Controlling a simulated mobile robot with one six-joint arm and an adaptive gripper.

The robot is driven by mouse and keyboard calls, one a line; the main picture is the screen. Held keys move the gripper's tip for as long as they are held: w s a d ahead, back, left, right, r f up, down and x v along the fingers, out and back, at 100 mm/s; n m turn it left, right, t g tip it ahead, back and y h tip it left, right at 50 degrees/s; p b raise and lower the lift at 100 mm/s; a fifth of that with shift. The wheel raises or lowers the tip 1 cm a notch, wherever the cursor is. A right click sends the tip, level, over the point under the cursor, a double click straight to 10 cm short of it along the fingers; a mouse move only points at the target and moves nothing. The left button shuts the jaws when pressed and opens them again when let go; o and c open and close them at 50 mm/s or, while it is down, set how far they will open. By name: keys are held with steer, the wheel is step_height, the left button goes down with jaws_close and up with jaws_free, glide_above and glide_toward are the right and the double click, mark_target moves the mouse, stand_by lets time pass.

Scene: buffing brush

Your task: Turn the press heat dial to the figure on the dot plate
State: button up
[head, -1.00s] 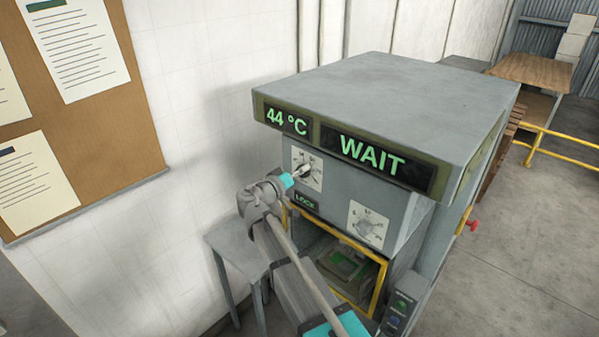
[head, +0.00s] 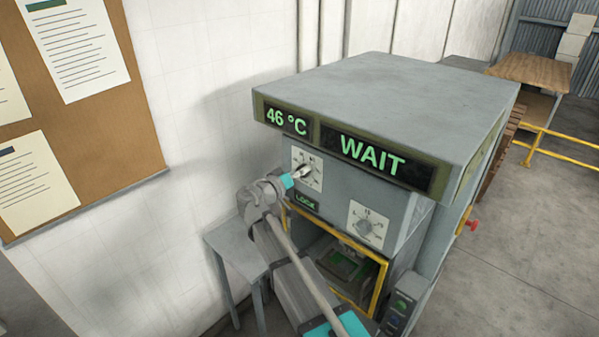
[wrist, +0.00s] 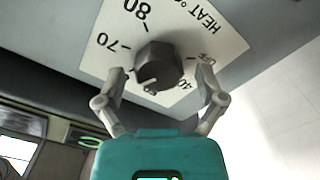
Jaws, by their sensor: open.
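The heat dial, a dark faceted knob (wrist: 158,64) on a white plate marked HEAT °C (wrist: 215,40), is large in the wrist view. Figures 80, 70 and 40 and OFF show around it. Its white pointer line points down toward a partly hidden figure that I cannot read surely. My gripper (wrist: 160,74) is open, with one finger on each side of the knob and gaps showing. In the head view, my gripper (head: 298,174) is in front of the heat dial plate (head: 314,158) and covers part of it. I cannot make out a dot plate.
The grey press (head: 400,95) shows 46 °C and WAIT on its display (head: 362,155). A second dial (head: 366,227) sits lower right, and a LOCK sign (head: 306,203) below the heat dial. A yellow-framed opening (head: 345,265) is below. A noticeboard (head: 90,130) hangs left.

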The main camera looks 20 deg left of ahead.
stand_by(0.3)
steer(key=v, duration=1.2)
steer(key=shift+f, duration=0.1)
stand_by(0.6)
